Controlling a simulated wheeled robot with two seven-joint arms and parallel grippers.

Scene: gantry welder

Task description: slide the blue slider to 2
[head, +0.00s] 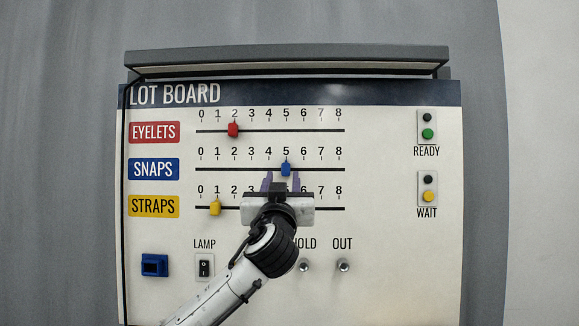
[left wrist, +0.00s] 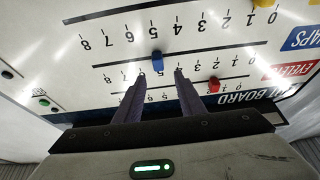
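The blue slider (head: 285,168) sits at 5 on the SNAPS track, the middle of three horizontal scales marked 0 to 8. It also shows in the left wrist view (left wrist: 158,61), where the board appears upside down. My left gripper (head: 281,181) is open, its two purple fingers pointing at the board just below the slider in the head view. In the left wrist view (left wrist: 159,74) the slider shows between and just beyond the fingertips; I cannot tell whether they touch it. My right gripper is not in view.
The red slider (head: 233,130) sits at 2 on the EYELETS track above. The SNAPS track left of the blue slider is clear.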

